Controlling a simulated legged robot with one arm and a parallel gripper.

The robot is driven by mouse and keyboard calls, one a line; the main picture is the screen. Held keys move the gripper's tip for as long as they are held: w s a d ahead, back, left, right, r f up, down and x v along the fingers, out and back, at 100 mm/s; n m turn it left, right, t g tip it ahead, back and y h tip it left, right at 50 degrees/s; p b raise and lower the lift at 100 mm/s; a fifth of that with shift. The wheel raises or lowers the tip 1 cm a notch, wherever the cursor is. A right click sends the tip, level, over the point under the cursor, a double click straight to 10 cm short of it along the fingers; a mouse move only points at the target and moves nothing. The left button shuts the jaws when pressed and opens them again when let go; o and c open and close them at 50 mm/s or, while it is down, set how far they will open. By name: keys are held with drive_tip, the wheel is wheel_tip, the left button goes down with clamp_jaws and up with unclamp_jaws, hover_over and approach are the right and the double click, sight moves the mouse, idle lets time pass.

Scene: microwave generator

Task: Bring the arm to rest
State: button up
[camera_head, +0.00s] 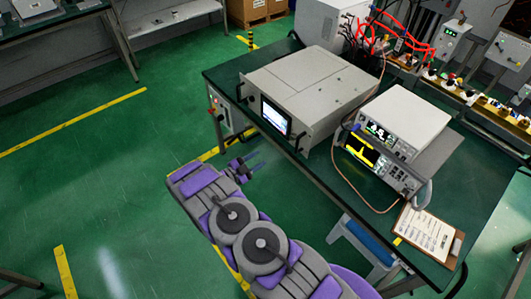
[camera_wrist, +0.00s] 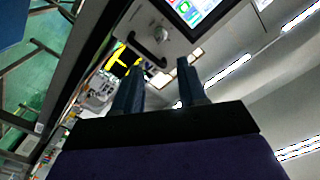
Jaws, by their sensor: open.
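My arm, grey and purple, reaches from the bottom of the head view toward the near edge of the workbench. My gripper (camera_head: 254,163) is at its far end, beside the bench's front left side and over the green floor. In the wrist view its two dark blue fingers (camera_wrist: 159,85) stand apart with nothing between them. The gripper is open and empty. It appears clear of the grey cabinet with a screen (camera_head: 306,96), which sits on the bench beyond it.
The dark green workbench (camera_head: 457,205) carries stacked instruments (camera_head: 391,139) with lit displays, a clipboard (camera_head: 427,232) and a blue-seated stool (camera_head: 371,243) stands in front. A control box (camera_head: 221,110) hangs under the bench's left side. Green floor (camera_head: 110,185) is free at left.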

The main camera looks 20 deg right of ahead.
drive_tip(key=shift+s+a, duration=0.2)
drive_tip(key=shift+a, duration=0.4)
drive_tip(key=shift+w, duration=0.1)
